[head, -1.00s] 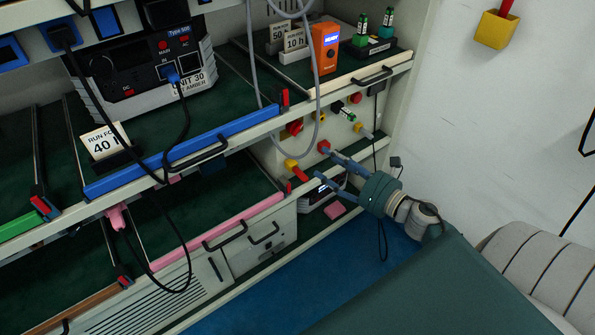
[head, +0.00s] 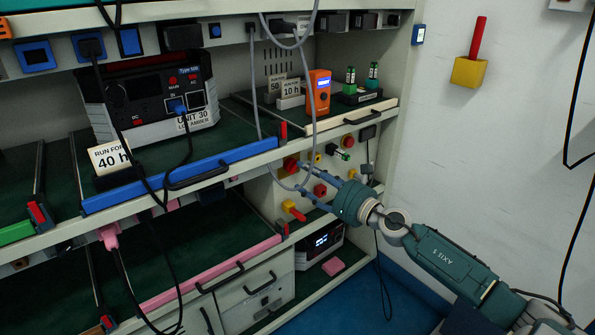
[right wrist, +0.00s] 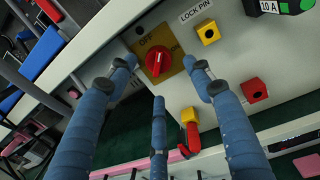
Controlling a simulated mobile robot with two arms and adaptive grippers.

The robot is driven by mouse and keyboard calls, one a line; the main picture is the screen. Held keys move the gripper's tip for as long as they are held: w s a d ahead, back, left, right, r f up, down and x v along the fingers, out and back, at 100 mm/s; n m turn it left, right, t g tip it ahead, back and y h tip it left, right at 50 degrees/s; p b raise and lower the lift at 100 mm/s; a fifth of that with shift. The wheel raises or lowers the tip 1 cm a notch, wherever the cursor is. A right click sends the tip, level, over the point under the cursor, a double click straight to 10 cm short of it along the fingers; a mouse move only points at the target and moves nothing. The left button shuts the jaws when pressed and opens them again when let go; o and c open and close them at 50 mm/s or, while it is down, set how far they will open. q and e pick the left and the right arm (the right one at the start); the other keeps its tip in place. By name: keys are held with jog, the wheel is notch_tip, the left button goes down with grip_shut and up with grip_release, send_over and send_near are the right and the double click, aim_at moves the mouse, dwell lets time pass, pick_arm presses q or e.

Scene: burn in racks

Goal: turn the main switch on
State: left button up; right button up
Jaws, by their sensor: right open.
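The main switch is a red rotary knob (right wrist: 158,62) on a yellow plate (right wrist: 137,47) with an OFF mark, seen in the right wrist view. The switch also shows in the head view as a red knob (head: 290,164) on the cream panel. My right gripper (head: 302,179) reaches it from the right. In the right wrist view its three blue fingers (right wrist: 160,75) are open and spread around the knob, not visibly touching it. My left gripper is out of view.
A yellow LOCK PIN socket (right wrist: 208,33), a red socket (right wrist: 256,90) and a red-handled yellow lever (right wrist: 190,130) are close by on the panel. A grey cable (head: 314,100) hangs in front of the rack. The blue drawer rail (head: 180,174) lies left of the panel.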

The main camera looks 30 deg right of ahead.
aim_at(293, 166)
jog(key=shift+w+a, duration=0.2)
jog(key=shift+w, duration=1)
jog(key=shift+w+a, duration=0.2)
jog(key=shift+w, duration=1)
jog(key=shift+c, duration=0.6)
